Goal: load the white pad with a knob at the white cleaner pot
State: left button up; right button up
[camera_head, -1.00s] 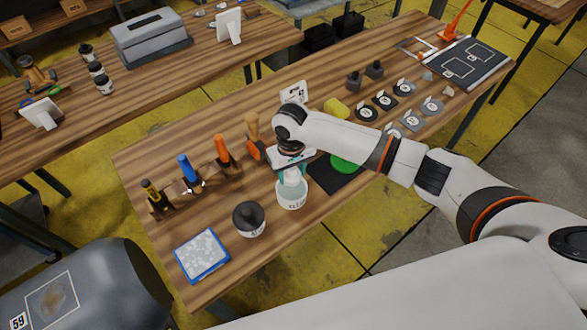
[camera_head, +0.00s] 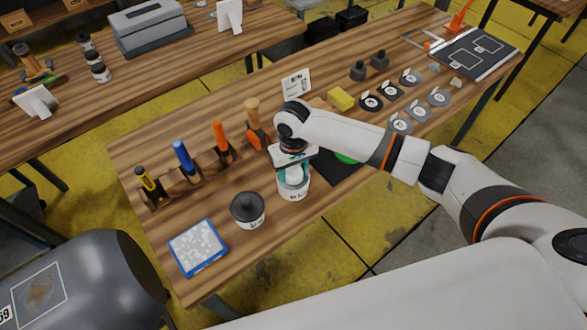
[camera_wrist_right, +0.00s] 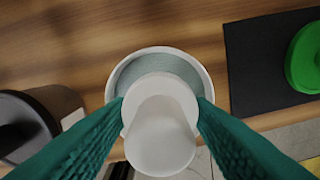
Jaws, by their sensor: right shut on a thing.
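The white cleaner pot (camera_head: 295,193) stands upright at the front of the wooden table, with its round opening facing up. My right gripper (camera_head: 293,176) points down over it. In the right wrist view the teal fingers (camera_wrist_right: 160,118) are shut on the white pad with a knob (camera_wrist_right: 160,140). The pad is over the pot's opening; grey-green contents (camera_wrist_right: 150,65) show past its far edge. I cannot tell whether the pad touches them. The pot's near rim is hidden by the pad and knob. My left gripper is not in view.
A dark-lidded pot (camera_head: 247,211) stands left of the white pot, near a blue-edged tray (camera_head: 198,247). A rack with colored-handled tools (camera_head: 190,178) is behind. A black mat with a green disc (camera_wrist_right: 304,58) lies to the right, and several small round discs (camera_head: 400,124) lie farther right.

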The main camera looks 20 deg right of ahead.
jog(key=shift+f, duration=0.55)
dwell(0.5)
jog(key=shift+f+p, duration=0.1)
jog(key=shift+p, duration=0.2)
dwell(2.1)
notch_tip(320, 180, up, 7)
jog(key=p, duration=0.8)
jog(key=shift+p, duration=0.3)
dwell(0.5)
